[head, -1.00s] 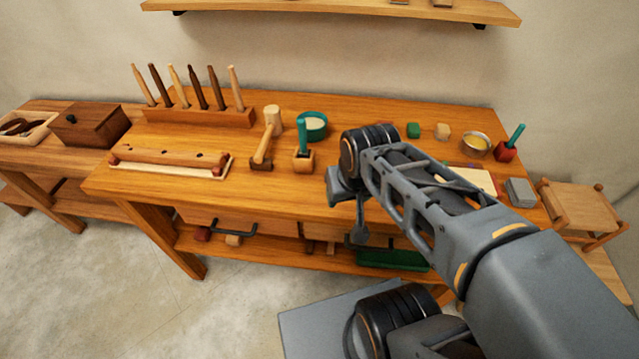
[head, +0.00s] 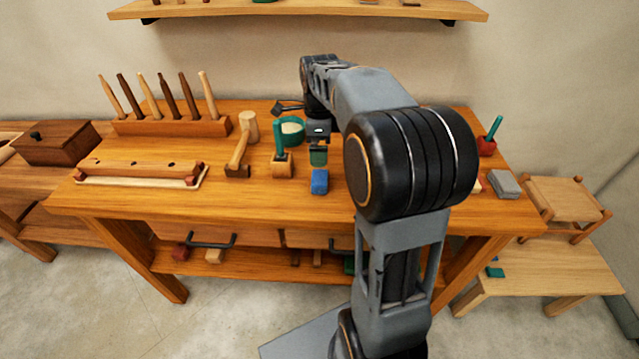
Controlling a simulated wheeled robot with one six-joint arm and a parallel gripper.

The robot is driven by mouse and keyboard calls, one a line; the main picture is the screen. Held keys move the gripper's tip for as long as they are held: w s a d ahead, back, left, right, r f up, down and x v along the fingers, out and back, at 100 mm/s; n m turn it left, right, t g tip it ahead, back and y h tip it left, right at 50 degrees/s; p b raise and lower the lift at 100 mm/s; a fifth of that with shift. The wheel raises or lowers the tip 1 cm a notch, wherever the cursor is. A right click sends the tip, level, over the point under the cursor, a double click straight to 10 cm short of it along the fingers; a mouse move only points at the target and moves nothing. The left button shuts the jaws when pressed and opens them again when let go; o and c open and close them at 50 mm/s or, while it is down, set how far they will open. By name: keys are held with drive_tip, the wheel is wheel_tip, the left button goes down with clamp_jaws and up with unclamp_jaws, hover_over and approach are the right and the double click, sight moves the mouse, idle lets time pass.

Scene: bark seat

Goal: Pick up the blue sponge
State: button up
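The blue sponge (head: 319,181) is a small blue block on the workbench top, near the middle and right of the wooden cup with the green handle. My gripper (head: 318,148) hangs from my arm just behind and above the sponge in the picture. The sponge's front and upper faces show, and it appears apart from the gripper. A small green patch shows at the gripper's lower end; I cannot tell whether it is part of the gripper or a thing behind it. The fingers are too small to read as open or shut.
A wooden cup with a green handle (head: 283,164), a green bowl (head: 292,130) and a mallet (head: 239,152) stand left of the sponge. A grey block (head: 505,184) lies at the right. My arm hides much of the bench's right half. The bench front near the sponge is clear.

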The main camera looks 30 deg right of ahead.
sight(319, 177)
wheel_tip(319, 177, down, 12)
drive_tip(key=shift+r+b, duration=0.25)
drive_tip(key=shift+b, duration=0.15)
idle(0.3)
drive_tip(key=c, duration=0.9)
